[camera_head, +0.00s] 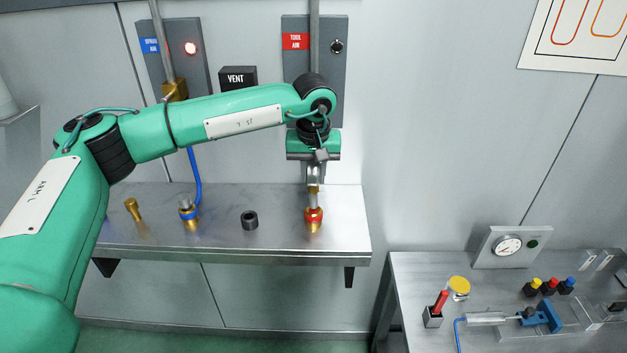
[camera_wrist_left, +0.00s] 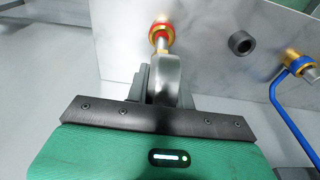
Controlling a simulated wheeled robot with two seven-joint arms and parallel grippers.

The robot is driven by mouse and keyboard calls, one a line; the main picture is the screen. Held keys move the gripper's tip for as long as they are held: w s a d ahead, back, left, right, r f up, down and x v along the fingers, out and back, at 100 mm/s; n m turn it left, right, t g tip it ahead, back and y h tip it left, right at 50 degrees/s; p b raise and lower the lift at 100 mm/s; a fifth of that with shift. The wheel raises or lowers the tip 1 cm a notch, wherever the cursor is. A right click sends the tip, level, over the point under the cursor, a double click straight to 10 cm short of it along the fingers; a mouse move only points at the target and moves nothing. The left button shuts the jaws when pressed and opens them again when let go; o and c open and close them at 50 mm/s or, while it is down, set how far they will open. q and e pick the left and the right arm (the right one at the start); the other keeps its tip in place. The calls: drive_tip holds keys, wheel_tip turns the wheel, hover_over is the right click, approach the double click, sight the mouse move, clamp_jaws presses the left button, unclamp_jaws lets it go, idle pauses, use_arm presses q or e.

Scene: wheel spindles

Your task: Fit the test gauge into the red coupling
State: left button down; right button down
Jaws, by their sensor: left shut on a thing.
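The red coupling (camera_head: 313,215) stands upright near the right end of the wall shelf. It also shows beyond my fingers in the left wrist view (camera_wrist_left: 160,31). My left gripper (camera_head: 316,178) points down above it, shut on a silver piece with a stem, which I take for the test gauge (camera_head: 314,199). In the left wrist view, its rounded metal body (camera_wrist_left: 167,75) sits between the fingers and its stem reaches the coupling's mouth. I cannot tell how deep the stem sits. No dial face shows on it. My right gripper is not in view.
On the shelf (camera_head: 270,242) stand a brass fitting (camera_head: 133,209), a blue coupling (camera_head: 190,215) with a blue hose, and a dark ring (camera_head: 250,220). A lower bench (camera_head: 405,292) at right holds a dial box (camera_head: 510,247), several coloured caps and a blue clamp (camera_head: 543,317).

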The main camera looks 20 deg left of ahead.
sight(314, 185)
use_arm(q)
wheel_tip(314, 185, down, 3)
drive_tip(key=shift+r+p, duration=0.1)
drive_tip(key=shift+p, duration=0.85)
drive_tip(key=shift+f, duration=0.25)
drive_tip(key=shift+f+b, duration=0.3)
drive_tip(key=shift+b, duration=0.1)
drive_tip(key=c, duration=1.2)
unclamp_jaws()
drive_tip(key=shift+r, duration=0.1)
